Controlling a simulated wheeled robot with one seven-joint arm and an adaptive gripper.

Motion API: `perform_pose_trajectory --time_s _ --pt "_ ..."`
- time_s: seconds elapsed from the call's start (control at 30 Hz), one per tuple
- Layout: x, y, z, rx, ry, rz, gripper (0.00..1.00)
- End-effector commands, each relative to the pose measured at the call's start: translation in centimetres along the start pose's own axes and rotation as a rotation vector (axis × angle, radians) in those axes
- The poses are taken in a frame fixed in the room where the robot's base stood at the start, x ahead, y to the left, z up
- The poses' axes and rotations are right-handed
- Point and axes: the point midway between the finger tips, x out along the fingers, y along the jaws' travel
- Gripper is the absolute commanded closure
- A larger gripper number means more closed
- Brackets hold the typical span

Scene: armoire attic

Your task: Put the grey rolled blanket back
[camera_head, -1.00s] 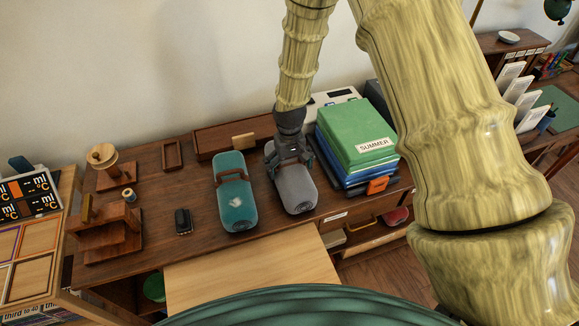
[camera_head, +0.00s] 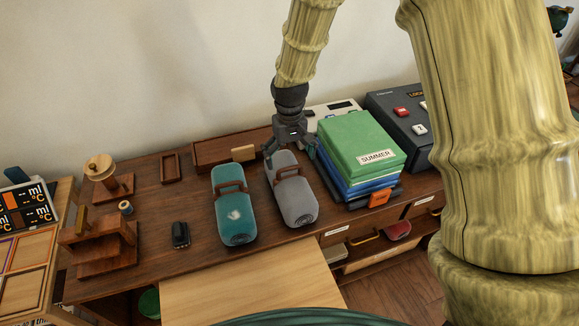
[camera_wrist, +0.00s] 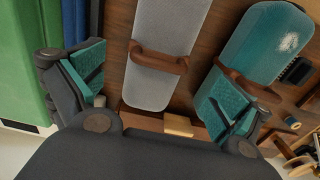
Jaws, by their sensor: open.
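The grey rolled blanket (camera_head: 296,203) lies on the brown wooden desktop, between the teal rolled blanket and the stack of folded cloths. It has a brown carrying handle across its middle. In the wrist view the grey blanket (camera_wrist: 164,75) lies between my fingers, beyond their tips. My gripper (camera_head: 291,148) is open and empty, above the back end of the grey blanket; its spread fingers also show in the wrist view (camera_wrist: 160,95). The teal rolled blanket (camera_head: 235,222) lies just left of the grey one, also with a brown handle, and shows in the wrist view (camera_wrist: 265,45).
A green and blue stack labelled SUMMER (camera_head: 362,150) stands close on the right. A dark box with buttons (camera_head: 402,115) is behind it. A low wooden tray (camera_head: 215,150) lies at the back. A small black object (camera_head: 180,235) and wooden stands (camera_head: 105,240) are at left.

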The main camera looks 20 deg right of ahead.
Motion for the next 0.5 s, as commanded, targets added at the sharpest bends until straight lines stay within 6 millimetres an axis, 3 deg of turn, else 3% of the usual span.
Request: perform_pose_trajectory --time_s 0.2,0.5 --pt "-1.7 0.0 0.0 0.0 0.001 0.0 0.0" --pt "-2.2 0.0 0.0 0.0 -0.001 0.0 0.0"
